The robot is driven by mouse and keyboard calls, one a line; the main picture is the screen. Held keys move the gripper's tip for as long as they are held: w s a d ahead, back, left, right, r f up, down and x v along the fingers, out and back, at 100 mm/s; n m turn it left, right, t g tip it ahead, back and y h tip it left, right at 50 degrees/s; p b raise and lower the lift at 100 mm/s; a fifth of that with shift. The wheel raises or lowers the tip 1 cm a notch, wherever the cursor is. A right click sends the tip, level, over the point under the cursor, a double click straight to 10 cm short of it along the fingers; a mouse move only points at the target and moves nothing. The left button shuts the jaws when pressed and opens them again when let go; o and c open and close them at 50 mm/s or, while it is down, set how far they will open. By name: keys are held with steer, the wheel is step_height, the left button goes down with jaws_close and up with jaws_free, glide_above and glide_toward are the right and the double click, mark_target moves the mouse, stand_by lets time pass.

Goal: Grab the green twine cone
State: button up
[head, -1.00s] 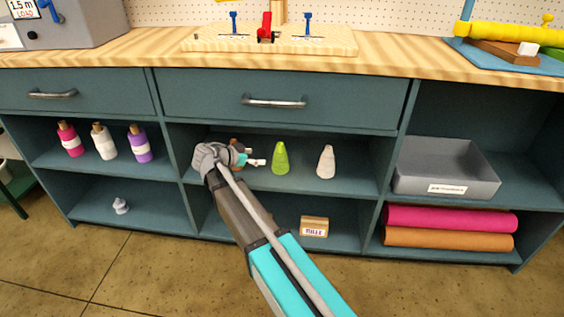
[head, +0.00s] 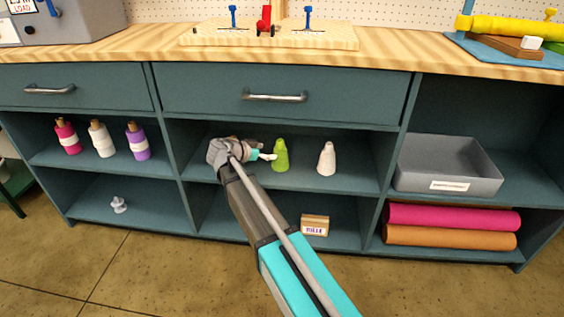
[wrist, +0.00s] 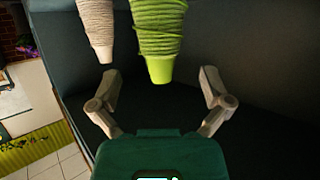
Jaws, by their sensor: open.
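The green twine cone (head: 281,156) stands upright on the middle shelf of the cabinet, in the centre bay. My gripper (head: 266,156) is just to its left in the head view, reaching into the bay. In the wrist view the green cone (wrist: 159,40) appears ahead, between the lines of the two fingers and just beyond the fingertips. My gripper (wrist: 160,82) is open there with nothing between its fingers. A white twine cone (head: 327,158) stands to the right of the green one; it shows left of it in the wrist view (wrist: 96,25).
The shelf board (head: 350,182) is bare around the cones, with a bay divider (head: 388,160) to the right and a drawer (head: 330,95) above. A small tulle box (head: 314,225) sits on the shelf below. A grey bin (head: 445,165) fills the right bay.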

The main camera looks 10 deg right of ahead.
mark_target(276, 152)
steer(key=shift+b+x, duration=0.35)
steer(key=shift+x, duration=1.1)
steer(key=shift+f+b+x, duration=0.15)
steer(key=shift+b+x, duration=0.35)
steer(key=shift+x, duration=0.5)
steer(key=shift+f+b+x, duration=0.15)
steer(key=shift+b+x, duration=0.3)
steer(key=shift+x, duration=0.5)
steer(key=shift+w+d+f, duration=0.15)
steer(key=shift+w+d, duration=0.05)
steer(key=shift+d, duration=0.3)
steer(key=c, duration=1.2)
steer(key=shift+r, duration=0.2)
